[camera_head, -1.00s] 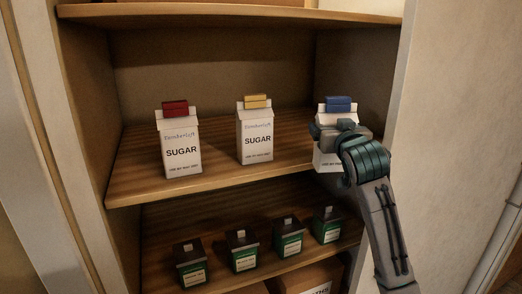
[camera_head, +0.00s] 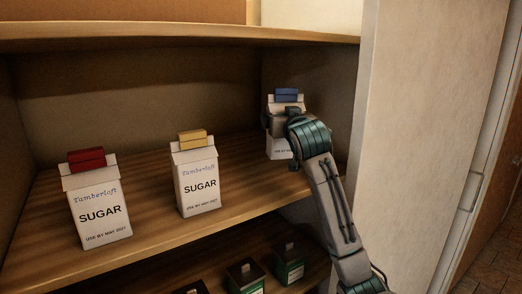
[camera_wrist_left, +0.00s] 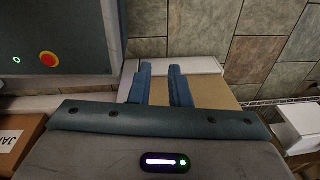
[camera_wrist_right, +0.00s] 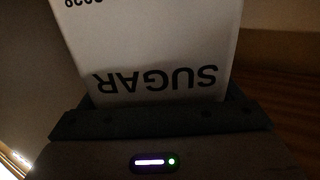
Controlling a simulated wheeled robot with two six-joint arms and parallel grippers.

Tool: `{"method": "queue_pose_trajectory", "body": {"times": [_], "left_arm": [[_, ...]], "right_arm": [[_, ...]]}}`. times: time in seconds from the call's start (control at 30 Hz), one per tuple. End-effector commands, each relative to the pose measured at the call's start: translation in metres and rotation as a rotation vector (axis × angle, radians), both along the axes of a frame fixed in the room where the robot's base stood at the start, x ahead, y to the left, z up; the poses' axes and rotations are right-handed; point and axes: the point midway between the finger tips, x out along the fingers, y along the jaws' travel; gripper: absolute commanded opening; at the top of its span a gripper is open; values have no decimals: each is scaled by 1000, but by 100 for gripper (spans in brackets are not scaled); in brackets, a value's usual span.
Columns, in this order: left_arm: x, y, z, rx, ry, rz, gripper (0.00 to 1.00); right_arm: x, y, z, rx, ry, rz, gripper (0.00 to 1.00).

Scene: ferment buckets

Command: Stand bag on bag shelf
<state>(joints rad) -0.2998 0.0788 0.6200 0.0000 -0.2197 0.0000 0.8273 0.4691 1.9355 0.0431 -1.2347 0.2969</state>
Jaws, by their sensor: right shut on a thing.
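A white sugar bag with a blue clip (camera_head: 287,95) is at the right end of the upper shelf (camera_head: 240,205), close to the side wall. My right gripper (camera_head: 280,124) is shut on it and hides its middle. The bag looks upright; I cannot tell whether its base touches the shelf. In the right wrist view the white bag (camera_wrist_right: 150,45) fills the space between the fingers, its SUGAR print upside down. My left gripper (camera_wrist_left: 160,88) shows only in its wrist view, fingers apart with nothing between them.
A red-clipped sugar bag (camera_head: 97,205) and a yellow-clipped sugar bag (camera_head: 197,180) stand on the same shelf to the left. Dark green boxes (camera_head: 288,268) stand on the shelf below. Another board (camera_head: 180,38) runs above. A pale side wall (camera_head: 405,150) closes the right.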

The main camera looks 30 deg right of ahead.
Motion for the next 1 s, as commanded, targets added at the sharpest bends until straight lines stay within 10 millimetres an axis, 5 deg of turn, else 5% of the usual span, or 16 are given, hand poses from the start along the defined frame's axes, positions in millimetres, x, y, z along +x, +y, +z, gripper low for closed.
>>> {"method": "queue_pose_trajectory", "body": {"times": [0.2,0.57,1.0], "left_arm": [[-22,5,11,5,29,0,17],[16,1,30,2,-21,-1,17],[-6,0,27,-1,8,0,17]], "right_arm": [[0,0,-22,-2,1,0,57],[0,0,-58,0,2,0,57],[0,0,-69,-1,-2,0,57]]}}
